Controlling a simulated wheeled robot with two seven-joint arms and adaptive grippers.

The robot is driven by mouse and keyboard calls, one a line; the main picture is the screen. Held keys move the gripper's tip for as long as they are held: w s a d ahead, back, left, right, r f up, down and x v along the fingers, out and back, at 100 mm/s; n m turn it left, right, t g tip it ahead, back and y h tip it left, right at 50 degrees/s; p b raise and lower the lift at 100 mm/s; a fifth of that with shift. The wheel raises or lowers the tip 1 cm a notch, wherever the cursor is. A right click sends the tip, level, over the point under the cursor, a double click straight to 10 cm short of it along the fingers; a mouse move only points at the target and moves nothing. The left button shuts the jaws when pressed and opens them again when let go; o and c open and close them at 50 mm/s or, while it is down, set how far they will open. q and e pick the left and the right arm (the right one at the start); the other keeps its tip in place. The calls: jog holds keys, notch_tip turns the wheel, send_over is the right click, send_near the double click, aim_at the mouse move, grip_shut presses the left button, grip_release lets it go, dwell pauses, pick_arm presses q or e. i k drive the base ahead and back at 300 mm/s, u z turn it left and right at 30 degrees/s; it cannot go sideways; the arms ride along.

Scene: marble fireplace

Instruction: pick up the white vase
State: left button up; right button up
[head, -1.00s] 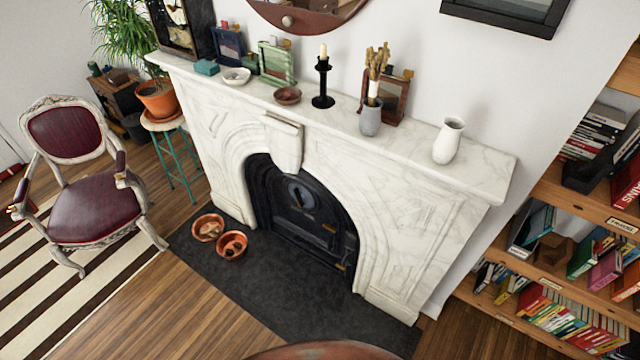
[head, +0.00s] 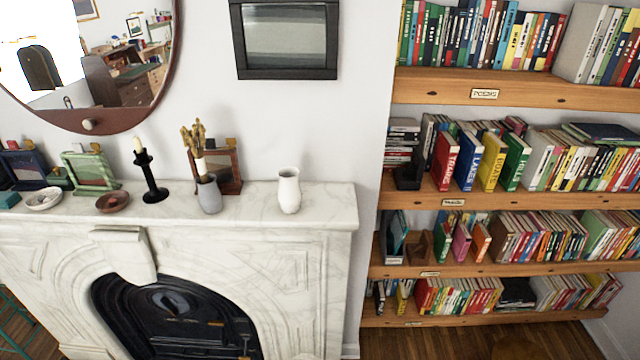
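The white vase (head: 289,191) stands upright on the marble mantel (head: 325,205), near its right end. It has a narrow neck and a wider body, and nothing touches it. Neither of my grippers shows in the head view.
Left of the vase on the mantel are a grey vase with dried stems (head: 209,194), a brown frame (head: 229,170), a black candlestick (head: 150,178) and a brown bowl (head: 113,201). A bookshelf (head: 500,202) stands to the right. The mantel around the white vase is clear.

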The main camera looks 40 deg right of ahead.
aim_at(289, 196)
jog(key=z, duration=0.75)
jog(key=i, duration=1.45)
jog(key=z, duration=1)
